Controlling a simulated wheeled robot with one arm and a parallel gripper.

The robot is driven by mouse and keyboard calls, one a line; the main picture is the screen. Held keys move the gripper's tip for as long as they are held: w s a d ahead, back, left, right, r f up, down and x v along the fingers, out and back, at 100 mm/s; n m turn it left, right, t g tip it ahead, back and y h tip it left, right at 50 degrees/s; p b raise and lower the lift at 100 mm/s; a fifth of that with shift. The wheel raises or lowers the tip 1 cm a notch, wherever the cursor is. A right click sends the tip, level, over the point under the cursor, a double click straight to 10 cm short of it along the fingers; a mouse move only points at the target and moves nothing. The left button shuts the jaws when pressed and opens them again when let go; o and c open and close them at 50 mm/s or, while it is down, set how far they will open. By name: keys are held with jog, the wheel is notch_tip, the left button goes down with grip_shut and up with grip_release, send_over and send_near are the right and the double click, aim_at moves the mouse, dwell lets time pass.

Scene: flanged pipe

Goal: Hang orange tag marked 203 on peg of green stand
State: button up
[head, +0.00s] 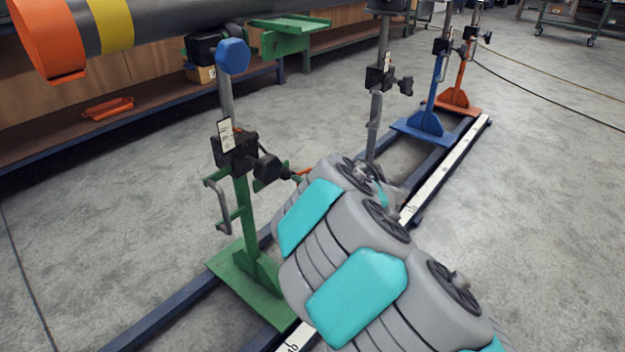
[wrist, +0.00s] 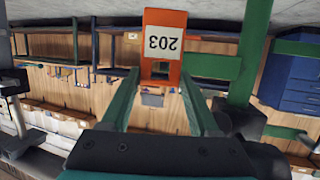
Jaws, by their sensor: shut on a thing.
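The orange tag (wrist: 165,22) has a white label reading 203, upside down in the wrist view. My gripper (wrist: 160,84) has green fingers closed on the tag's lower part in that view. The green stand (head: 243,215) is in the head view, with a green base, upright post and black clamp. Its post (wrist: 252,45) appears just right of the tag in the wrist view, with a green bar (wrist: 212,66) reaching toward the tag from behind. I cannot tell whether tag and bar touch. The peg is not clearly distinguishable. My arm hides most of my gripper in the head view.
A grey pipe with an orange end (head: 50,38) and yellow band lies above the green stand. Blue (head: 428,118) and orange (head: 460,95) stands are farther back on the rail frame. A wooden shelf (head: 150,115) runs behind. Concrete floor is open at left.

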jog(key=shift+w+a, duration=0.85)
jog(key=shift+a, duration=0.3)
jog(key=shift+w+a+f, duration=0.2)
jog(key=shift+w+a, duration=0.1)
jog(key=shift+a, duration=0.1)
jog(key=o, duration=1.4)
